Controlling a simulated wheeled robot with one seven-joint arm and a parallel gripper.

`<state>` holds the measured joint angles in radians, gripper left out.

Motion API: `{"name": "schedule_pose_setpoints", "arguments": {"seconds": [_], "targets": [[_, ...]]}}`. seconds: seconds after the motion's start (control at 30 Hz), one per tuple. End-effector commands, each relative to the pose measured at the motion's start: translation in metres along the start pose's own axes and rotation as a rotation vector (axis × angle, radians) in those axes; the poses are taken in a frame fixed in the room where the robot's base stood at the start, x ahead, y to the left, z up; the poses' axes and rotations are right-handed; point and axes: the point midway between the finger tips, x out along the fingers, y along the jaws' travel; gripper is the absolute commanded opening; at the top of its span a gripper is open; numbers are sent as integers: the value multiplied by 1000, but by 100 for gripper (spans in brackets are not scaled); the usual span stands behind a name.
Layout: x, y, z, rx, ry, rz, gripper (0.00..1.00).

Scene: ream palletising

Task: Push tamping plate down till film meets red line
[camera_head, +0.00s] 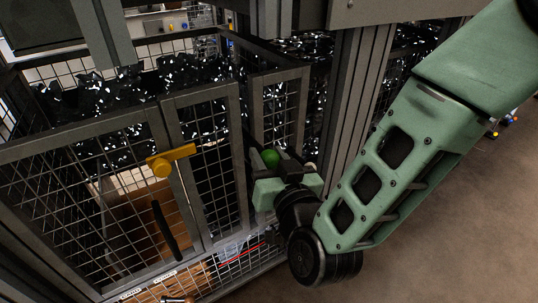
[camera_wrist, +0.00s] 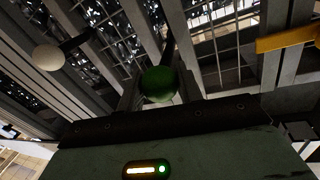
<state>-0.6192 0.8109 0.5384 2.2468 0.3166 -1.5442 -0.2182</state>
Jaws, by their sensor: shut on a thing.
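My gripper (camera_head: 279,172) is at the right end of the mesh cage front, beside a grey upright post. It is shut on a green ball knob (camera_head: 271,158), which also shows between the fingers in the wrist view (camera_wrist: 158,84), on a dark rod. A white ball knob (camera_wrist: 48,57) on another dark rod is at the left of the wrist view, apart from the fingers. Dark, glinting film (camera_head: 100,95) fills the upper part of the cage. A short red line (camera_head: 243,254) runs along the low front of the cage. I cannot make out the tamping plate.
The mesh doors (camera_head: 205,150) carry a yellow latch handle (camera_head: 171,161) and a black pull (camera_head: 165,230). Brown cardboard (camera_head: 140,225) is behind the mesh. Grey posts (camera_head: 350,100) stand close to my gripper. Open brown floor (camera_head: 440,230) is at the right.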

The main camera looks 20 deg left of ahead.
Motion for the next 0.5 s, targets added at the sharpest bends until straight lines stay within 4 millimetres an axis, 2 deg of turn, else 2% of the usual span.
{"name": "schedule_pose_setpoints", "arguments": {"seconds": [0.03,0.4,0.5], "targets": [[0,4,18,0,-2,1,0],[-1,19,98,-1,-6,1,0],[-1,22,114,-1,-6,1,0]]}}
